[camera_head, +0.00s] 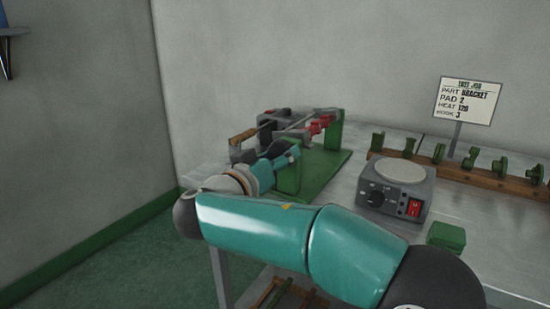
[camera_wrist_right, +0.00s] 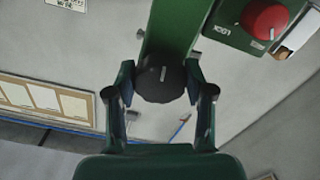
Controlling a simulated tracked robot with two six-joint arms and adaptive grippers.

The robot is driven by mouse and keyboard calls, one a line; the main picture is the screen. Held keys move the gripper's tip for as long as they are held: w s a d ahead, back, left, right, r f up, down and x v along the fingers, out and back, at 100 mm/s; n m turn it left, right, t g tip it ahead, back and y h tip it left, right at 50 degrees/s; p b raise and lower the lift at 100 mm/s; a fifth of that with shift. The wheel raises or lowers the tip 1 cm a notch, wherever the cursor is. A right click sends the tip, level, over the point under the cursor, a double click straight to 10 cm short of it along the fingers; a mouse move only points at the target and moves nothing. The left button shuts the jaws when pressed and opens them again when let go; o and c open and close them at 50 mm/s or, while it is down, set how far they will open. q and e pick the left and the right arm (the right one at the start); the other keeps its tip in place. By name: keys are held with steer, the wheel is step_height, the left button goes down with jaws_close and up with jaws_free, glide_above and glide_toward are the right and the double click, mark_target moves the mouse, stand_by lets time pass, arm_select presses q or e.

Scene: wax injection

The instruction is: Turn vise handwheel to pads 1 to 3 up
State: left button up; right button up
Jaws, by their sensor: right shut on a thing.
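The wax-injection unit with the vise (camera_head: 289,127) stands on a green base plate at the table's back left in the head view. It has a grey body, a wooden-handled lever and red knobs. My right gripper (camera_head: 284,152) is at its near side, beside a green upright. In the right wrist view, my right gripper (camera_wrist_right: 160,88) is shut on a dark round handwheel (camera_wrist_right: 160,78) with a short pale mark on its face. One finger is on each side of it, in front of a green post. The pads cannot be made out. My left gripper is not in view.
A grey heater box (camera_head: 395,187) with a round plate, black dial and red switch stands right of the unit. Behind it is a wooden rack (camera_head: 470,180) with several green pieces. A green block (camera_head: 446,237) lies near the front edge.

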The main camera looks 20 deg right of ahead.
steer(key=shift+d+r+n, duration=0.15)
steer(key=shift+n, duration=1.75)
steer(key=shift+s+r+n+p, duration=0.1)
steer(key=shift+n+p, duration=0.85)
steer(key=shift+n, duration=1.25)
steer(key=shift+r+n+p, duration=0.1)
steer(key=shift+n+p, duration=1.1)
steer(key=shift+n, duration=0.9)
steer(key=shift+n+p, duration=1.6)
steer(key=shift+n, duration=0.6)
steer(key=shift+n+p, duration=1.85)
steer(key=shift+n, duration=0.25)
steer(key=shift+n+p, duration=2.3)
steer(key=shift+n, duration=0.2)
steer(key=shift+n+p, duration=2.55)
steer(key=shift+n, duration=0.05)
steer(key=shift+f+n+p, duration=0.25)
steer(key=shift+n+p, duration=1.05)
steer(key=shift+n, duration=0.2)
